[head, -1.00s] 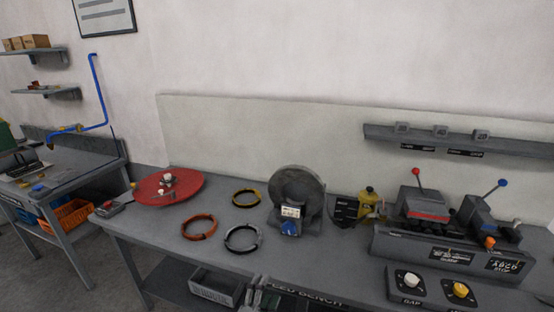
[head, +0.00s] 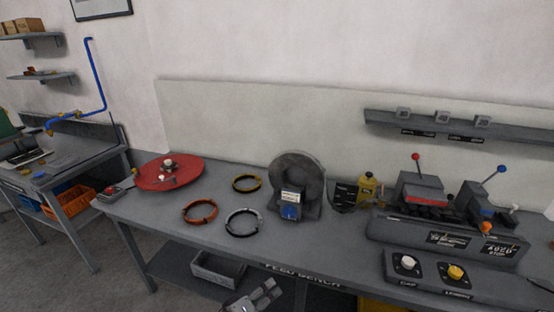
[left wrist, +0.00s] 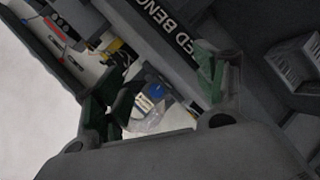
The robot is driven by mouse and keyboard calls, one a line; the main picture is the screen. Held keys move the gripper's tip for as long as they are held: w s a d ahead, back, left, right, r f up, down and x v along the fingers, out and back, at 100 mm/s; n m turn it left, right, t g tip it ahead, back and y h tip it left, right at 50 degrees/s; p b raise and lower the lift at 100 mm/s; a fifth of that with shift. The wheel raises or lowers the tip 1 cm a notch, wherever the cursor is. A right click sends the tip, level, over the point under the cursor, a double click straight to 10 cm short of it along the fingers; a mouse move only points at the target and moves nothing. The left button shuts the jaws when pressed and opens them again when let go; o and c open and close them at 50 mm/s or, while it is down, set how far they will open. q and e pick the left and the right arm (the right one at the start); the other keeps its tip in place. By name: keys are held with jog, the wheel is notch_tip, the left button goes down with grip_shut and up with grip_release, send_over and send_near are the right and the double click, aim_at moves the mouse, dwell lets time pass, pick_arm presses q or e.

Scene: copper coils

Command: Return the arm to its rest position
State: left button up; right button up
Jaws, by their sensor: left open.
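My left gripper (head: 256,297) shows at the bottom edge of the head view, low in front of the workbench's front edge. It is open and I see nothing held in it. In the left wrist view its fingers (left wrist: 155,85) stand apart, with the bench front lettering and part of the bench top behind them. The rest of my left arm is mostly out of the head view. My right gripper is not in view.
The workbench (head: 345,250) carries a red disc (head: 170,176), an orange coil (head: 201,220), a yellow coil (head: 246,190), a silver-black coil (head: 228,229), a round grey machine (head: 283,170) and a lever fixture (head: 418,224). A grey bin (head: 205,272) sits below.

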pick_arm(q)
jog(key=s+a+f+m+g+y, duration=0.1)
jog(key=s+a+m+g+y, duration=0.25)
jog(key=s+a, duration=0.45)
jog(key=s+a+f+m+g+y, duration=0.1)
jog(key=s+a+m+g+y, duration=0.35)
jog(key=a, duration=0.65)
jog(key=s+f, duration=0.2)
jog(key=f, duration=1.4)
jog(key=s+f, duration=0.2)
jog(key=f, duration=1.4)
jog(key=s+a+f, duration=0.1)
jog(key=s+f, duration=0.9)
jog(key=s, duration=0.1)
jog(key=s+a+f+g, duration=0.1)
jog(key=s+a+f, duration=0.1)
jog(key=s+f, duration=0.8)
jog(key=shift+s+a+f, duration=0.25)
jog(key=shift+s+a, duration=0.05)
jog(key=shift+s, duration=0.35)
jog(key=shift+w+d, duration=0.1)
jog(key=shift+w, duration=0.1)
